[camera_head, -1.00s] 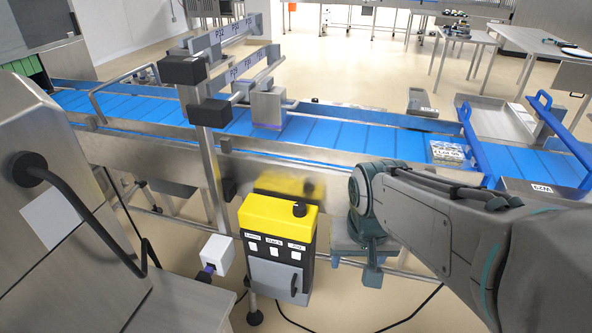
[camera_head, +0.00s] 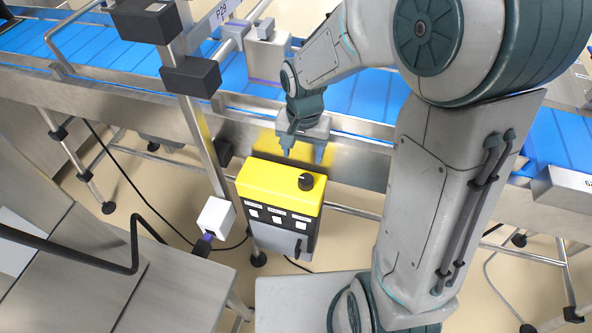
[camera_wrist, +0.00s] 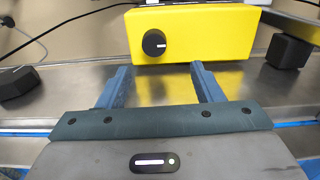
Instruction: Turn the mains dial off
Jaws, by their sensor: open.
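The mains dial, a round black knob (camera_head: 306,181), sits on the yellow top of a control box (camera_head: 265,188) beside the conveyor. In the wrist view the dial (camera_wrist: 154,43) shows a white mark pointing right on the yellow face. My gripper (camera_head: 303,151) is just behind the box in the head view, above the conveyor's steel side, with its fingers pointing down. In the wrist view my gripper (camera_wrist: 162,75) is open and empty. The dial shows beyond the gap between its blue fingers, apart from them.
The blue conveyor (camera_head: 355,95) with its steel side rail runs behind the box. A white box (camera_head: 216,217) with a plug stands left of the control box. A steel post (camera_head: 203,145) and black blocks rise at left. Cables hang near the floor.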

